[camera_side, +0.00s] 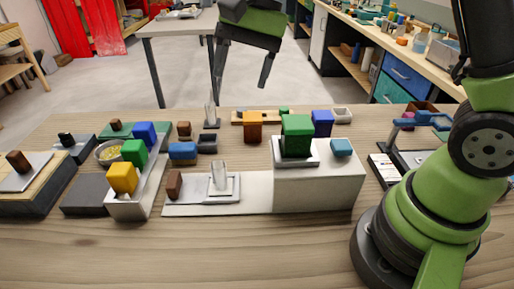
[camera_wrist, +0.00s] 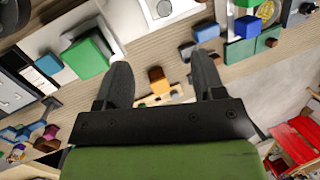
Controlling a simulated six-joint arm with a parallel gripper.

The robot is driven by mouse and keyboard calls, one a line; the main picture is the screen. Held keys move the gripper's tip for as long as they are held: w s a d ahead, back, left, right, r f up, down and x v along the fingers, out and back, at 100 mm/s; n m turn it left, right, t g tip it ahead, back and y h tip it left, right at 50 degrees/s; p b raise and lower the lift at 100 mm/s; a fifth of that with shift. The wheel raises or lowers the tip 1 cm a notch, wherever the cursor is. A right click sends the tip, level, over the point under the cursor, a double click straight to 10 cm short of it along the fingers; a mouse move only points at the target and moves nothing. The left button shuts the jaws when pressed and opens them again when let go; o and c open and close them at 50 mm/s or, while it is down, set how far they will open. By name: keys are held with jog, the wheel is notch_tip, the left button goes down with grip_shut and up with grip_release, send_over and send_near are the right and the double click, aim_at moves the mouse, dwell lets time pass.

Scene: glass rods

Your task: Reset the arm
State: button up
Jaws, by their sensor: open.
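My gripper (camera_side: 244,72) hangs in the air above the back of the table, with its two dark fingers spread and nothing between them. In the wrist view my gripper (camera_wrist: 163,82) is also open, with an orange block (camera_wrist: 158,80) seen on the table beyond the fingers. One glass rod (camera_side: 219,176) stands upright in a white square holder on the pale base plate.
A green block (camera_side: 297,135) sits on the large white box (camera_side: 318,187). Blue, green and yellow blocks line a white stand (camera_side: 128,205) at left. An orange block (camera_side: 252,127) stands near the back. The wooden table's front strip (camera_side: 200,250) is clear.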

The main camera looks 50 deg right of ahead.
jog(key=s+d+r+n+t, duration=0.1)
jog(key=s+r+n+t, duration=0.2)
jog(key=s, duration=0.6)
jog(key=s+d+r+n+t+h, duration=0.1)
jog(key=s+d+r+n+t, duration=0.1)
jog(key=s, duration=0.7)
jog(key=shift+r+n+t+h, duration=0.3)
jog(key=shift+r+n+t, duration=0.4)
jog(key=shift+n, duration=0.1)
